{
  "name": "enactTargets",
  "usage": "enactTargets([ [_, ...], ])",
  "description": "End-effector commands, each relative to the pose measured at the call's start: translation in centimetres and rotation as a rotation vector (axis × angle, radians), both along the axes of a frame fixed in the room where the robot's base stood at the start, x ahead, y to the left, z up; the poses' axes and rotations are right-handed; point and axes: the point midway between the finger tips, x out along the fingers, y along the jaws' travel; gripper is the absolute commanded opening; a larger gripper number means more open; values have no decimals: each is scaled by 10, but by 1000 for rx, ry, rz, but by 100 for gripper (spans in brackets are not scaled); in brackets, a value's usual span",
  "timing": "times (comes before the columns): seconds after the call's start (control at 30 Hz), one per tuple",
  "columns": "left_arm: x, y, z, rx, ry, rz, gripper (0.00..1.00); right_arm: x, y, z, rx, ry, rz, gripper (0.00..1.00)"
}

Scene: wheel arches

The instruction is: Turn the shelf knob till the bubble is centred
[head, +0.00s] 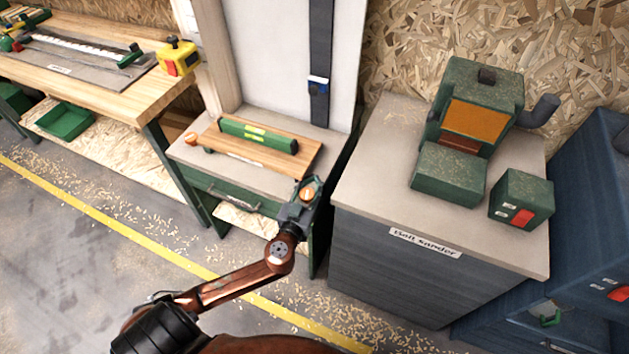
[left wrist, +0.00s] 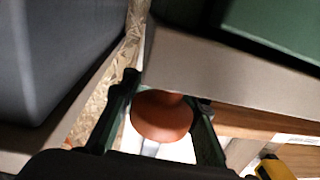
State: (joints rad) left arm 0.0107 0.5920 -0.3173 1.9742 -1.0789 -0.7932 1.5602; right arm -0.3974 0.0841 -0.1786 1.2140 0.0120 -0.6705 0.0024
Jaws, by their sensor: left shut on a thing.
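A green spirit level (head: 258,136) with yellow-green markings lies along a wooden shelf board (head: 240,149); its bubble is too small to make out. One round orange knob (head: 191,140) sits at the board's left end. Another orange knob (head: 307,193) is at the front right corner, held by my left gripper (head: 305,200). In the left wrist view this knob (left wrist: 161,117) sits between the two dark fingers of my left gripper (left wrist: 160,112), which is shut on it. My right gripper is out of view.
A grey cabinet labelled "Belt sander" (head: 425,243) stands close to the right, with a green machine (head: 450,175) on top. A workbench (head: 105,95) with a yellow tool (head: 177,57) stands at the left. The floor in front is clear apart from shavings.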

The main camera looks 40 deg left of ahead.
Motion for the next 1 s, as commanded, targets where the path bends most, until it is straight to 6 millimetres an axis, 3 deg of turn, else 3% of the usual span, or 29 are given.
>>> enactTargets([
  [0.17, -2, 2, -4, -8, 4, 74, 0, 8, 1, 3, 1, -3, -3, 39],
  [0.47, -6, 10, -7, -9, 6, 270, 0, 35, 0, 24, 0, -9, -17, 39],
  [1.0, -17, 23, -6, -3, 7, 596, 0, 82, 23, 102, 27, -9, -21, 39],
])
